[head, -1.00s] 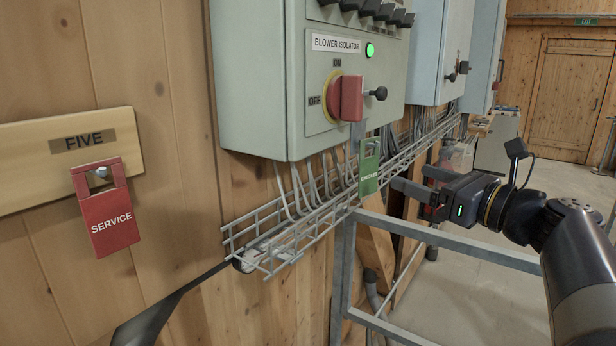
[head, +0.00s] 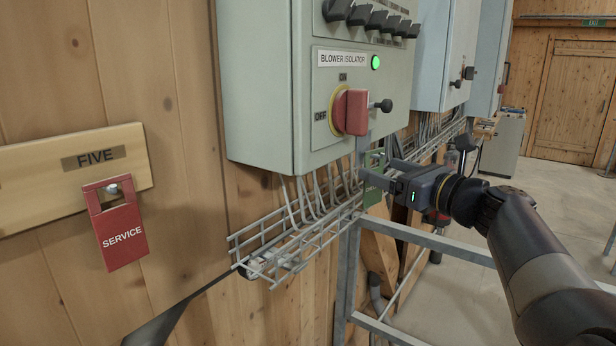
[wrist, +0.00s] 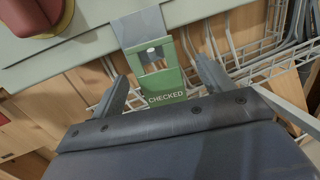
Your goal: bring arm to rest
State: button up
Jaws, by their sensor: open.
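My gripper (head: 378,172) is open and empty at the green "CHECKED" tag (head: 374,194) below the blower isolator box. In the wrist view the green tag (wrist: 161,82) hangs on a peg on a grey metal bracket (wrist: 140,27). The two fingers of my gripper (wrist: 164,74) stand apart, one to each side of the tag in that picture. I cannot tell whether either finger touches it. In the head view the fingers partly cover the tag.
The isolator box (head: 262,85) has a red knob (head: 351,112) above the tag and a lit green lamp (head: 376,62). A wire cable tray (head: 290,245) and a grey metal frame (head: 440,243) are close by. A red "SERVICE" tag (head: 122,237) hangs at left. Open floor lies at right.

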jog(key=shift+w+a+f, duration=0.1)
jog(key=shift+a, duration=0.1)
jog(key=f+b+v, duration=0.1)
jog(key=b+v, duration=0.1)
jog(key=v, duration=0.8)
jog(key=x, duration=0.3)
jog(key=p+x, duration=0.1)
jog(key=x, duration=0.3)
jog(key=r+p+x, duration=0.1)
jog(key=x, duration=0.2)
jog(key=shift+w+a, duration=0.25)
jog(key=s+d+p, duration=0.2)
jog(key=s+d, duration=0.3)
jog(key=d, duration=0.2)
jog(key=w+f+n+g+y+p, duration=0.1)
jog(key=w+f, duration=0.1)
jog(key=f, duration=1.2)
jog(key=w+a+f+n+g+y+p, duration=0.1)
jog(key=w+f, duration=0.2)
jog(key=f, duration=1.2)
jog(key=shift+a+f+g+y, duration=0.2)
jog(key=shift+a+g+y, duration=0.1)
jog(key=shift+g, duration=0.1)
